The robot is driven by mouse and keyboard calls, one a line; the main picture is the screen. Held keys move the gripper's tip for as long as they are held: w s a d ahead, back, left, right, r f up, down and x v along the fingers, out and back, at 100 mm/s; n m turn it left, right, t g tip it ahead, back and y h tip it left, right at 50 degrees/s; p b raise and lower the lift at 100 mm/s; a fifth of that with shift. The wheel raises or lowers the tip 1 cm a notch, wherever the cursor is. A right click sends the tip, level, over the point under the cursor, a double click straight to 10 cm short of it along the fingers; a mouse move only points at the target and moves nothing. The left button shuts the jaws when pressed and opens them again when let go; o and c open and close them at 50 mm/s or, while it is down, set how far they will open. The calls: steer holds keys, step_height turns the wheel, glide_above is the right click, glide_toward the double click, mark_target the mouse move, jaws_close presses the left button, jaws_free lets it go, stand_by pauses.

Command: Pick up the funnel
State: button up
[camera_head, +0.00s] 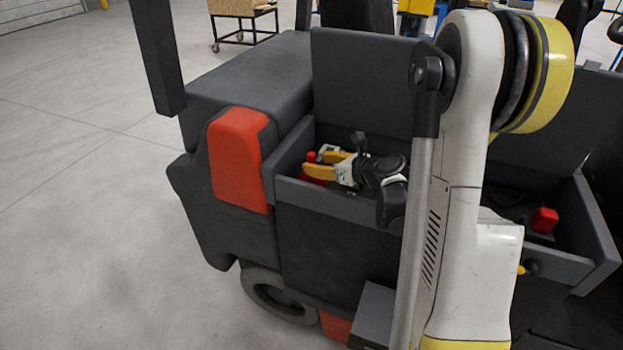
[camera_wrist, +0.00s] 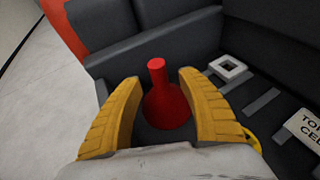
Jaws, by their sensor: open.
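The red funnel (camera_wrist: 166,104) stands with its narrow stem up and its wide end down, inside a dark grey open compartment. In the wrist view my gripper (camera_wrist: 158,88) is open, with one yellow finger on each side of the funnel. I see no clear contact between fingers and funnel. In the head view my gripper (camera_head: 330,165) reaches down into the compartment, and a small red part of the funnel (camera_head: 311,157) shows beside the yellow fingers.
The compartment's dark walls (camera_head: 335,199) surround the gripper closely. Another red object (camera_head: 544,219) sits in the right part of the vehicle. Open floor lies at left.

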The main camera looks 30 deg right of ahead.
mark_target(314, 162)
steer(key=x, duration=0.3)
steer(key=shift+w+f, duration=0.1)
jaws_close()
